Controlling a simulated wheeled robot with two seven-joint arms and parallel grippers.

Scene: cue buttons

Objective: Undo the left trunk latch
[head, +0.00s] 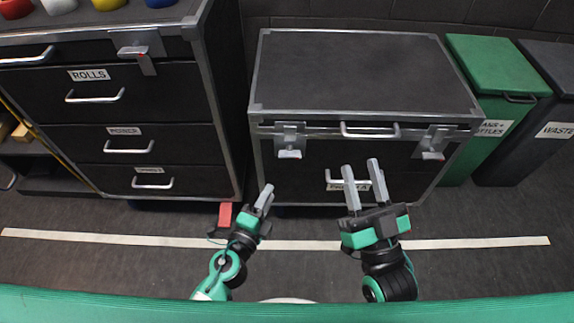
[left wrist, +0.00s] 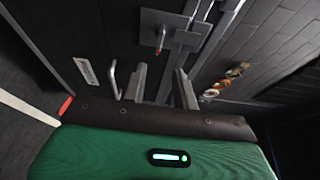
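The dark trunk (head: 365,75) stands against the back wall, its lid down. Its left latch (head: 290,140) is a grey plate with a protruding tab on the upper front; a latch plate with a pin, apparently the same one, shows in the left wrist view (left wrist: 160,38). The right latch (head: 434,142) looks alike. My left gripper (head: 266,196) is open and empty, below and left of the left latch and apart from it. Its fingers (left wrist: 162,85) are spread in the left wrist view. My right gripper (head: 363,175) is open and empty before the trunk's lower front.
A drawer cabinet (head: 150,110) with its own latch (head: 140,50) and a label reading ROLLS stands left of the trunk. A green bin (head: 485,75) and a dark waste bin (head: 550,75) stand to the right. A white line (head: 150,239) crosses the open floor.

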